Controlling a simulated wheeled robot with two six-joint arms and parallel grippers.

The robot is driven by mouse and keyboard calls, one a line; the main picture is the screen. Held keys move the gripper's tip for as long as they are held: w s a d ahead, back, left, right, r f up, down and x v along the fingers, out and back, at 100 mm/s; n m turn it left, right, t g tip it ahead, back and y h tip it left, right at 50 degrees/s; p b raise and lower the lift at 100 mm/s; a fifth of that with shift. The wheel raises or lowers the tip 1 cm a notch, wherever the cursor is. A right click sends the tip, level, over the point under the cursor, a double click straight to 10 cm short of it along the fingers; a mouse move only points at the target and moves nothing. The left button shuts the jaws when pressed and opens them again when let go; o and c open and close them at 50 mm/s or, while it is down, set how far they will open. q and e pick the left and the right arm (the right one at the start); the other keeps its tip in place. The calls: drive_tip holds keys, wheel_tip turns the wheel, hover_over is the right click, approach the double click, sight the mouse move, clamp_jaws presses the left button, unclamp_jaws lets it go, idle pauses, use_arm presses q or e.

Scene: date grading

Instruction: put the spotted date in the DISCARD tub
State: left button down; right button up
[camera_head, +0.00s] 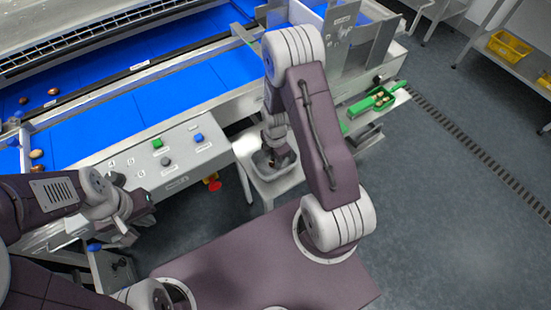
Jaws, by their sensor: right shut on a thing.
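My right gripper (278,163) points down into a small grey tub (262,172) on a white stand beside the sorting machine. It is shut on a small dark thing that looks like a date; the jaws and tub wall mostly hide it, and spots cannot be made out. I cannot read a DISCARD label on the tub. My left gripper (148,202) is in front of the control panel, away from the tub; its fingers are too small to judge. Several brown dates lie on the left of the machine, one of them (37,154) near the belt's end.
The blue belt (195,88) runs behind the control panel (165,158), which has green and blue buttons. A red knob (214,184) hangs below it. A green tray (372,103) with small items stands right of my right arm.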

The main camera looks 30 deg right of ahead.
drive_tip(key=shift+f, duration=0.45)
drive_tip(key=o, duration=0.9)
drive_tip(key=shift+c, duration=0.2)
drive_tip(key=shift+r, duration=0.1)
wheel_tip(320, 180, up, 9)
drive_tip(key=shift+r, duration=0.1)
